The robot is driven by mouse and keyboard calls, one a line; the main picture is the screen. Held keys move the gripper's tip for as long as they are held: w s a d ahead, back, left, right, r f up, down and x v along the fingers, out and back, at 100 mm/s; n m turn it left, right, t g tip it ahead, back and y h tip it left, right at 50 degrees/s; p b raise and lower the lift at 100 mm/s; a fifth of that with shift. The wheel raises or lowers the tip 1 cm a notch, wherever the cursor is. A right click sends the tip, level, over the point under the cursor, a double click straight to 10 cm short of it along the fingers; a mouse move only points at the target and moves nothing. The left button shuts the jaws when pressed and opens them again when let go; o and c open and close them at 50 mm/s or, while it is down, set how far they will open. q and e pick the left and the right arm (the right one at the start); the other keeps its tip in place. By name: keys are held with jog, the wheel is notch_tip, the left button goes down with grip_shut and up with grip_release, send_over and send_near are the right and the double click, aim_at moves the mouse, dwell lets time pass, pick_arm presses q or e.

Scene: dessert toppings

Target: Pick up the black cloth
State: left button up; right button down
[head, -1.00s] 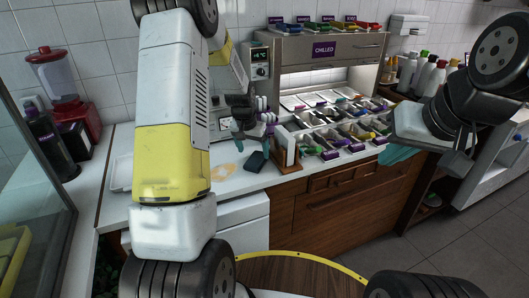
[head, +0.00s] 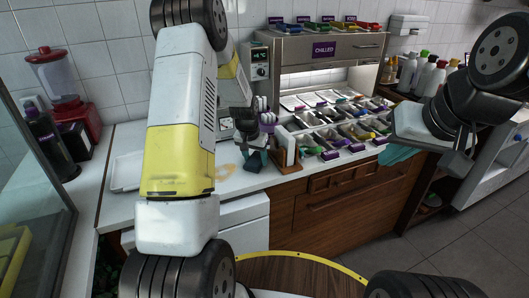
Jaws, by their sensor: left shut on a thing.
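The black cloth (head: 253,166) is a small dark piece at the front of the white counter, left of the wooden holder. My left gripper (head: 256,155) points down at it with its teal fingertips, shut on the cloth. The fingers hide part of the cloth, and I cannot tell whether it is clear of the counter. My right gripper (head: 458,160) is at the right, away from the counter, and its fingers are too unclear to read.
An orange smear (head: 225,171) marks the white counter (head: 228,186). A wooden holder (head: 287,160) stands close right of the cloth. The topping bins (head: 350,134) are beyond it. A white tray (head: 126,172) and a red blender (head: 62,90) are at left.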

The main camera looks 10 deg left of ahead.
aim_at(257, 157)
pick_arm(q)
jog(key=shift+r, duration=0.8)
notch_tip(257, 157, up, 2)
jog(key=shift+r, duration=0.15)
jog(key=s+d, duration=0.2)
jog(key=s, duration=0.5)
jog(key=s+d+r, duration=0.1)
jog(key=s+d, duration=0.1)
jog(key=s, duration=0.6)
jog(key=shift+s+d, duration=0.2)
jog(key=shift+d, duration=0.05)
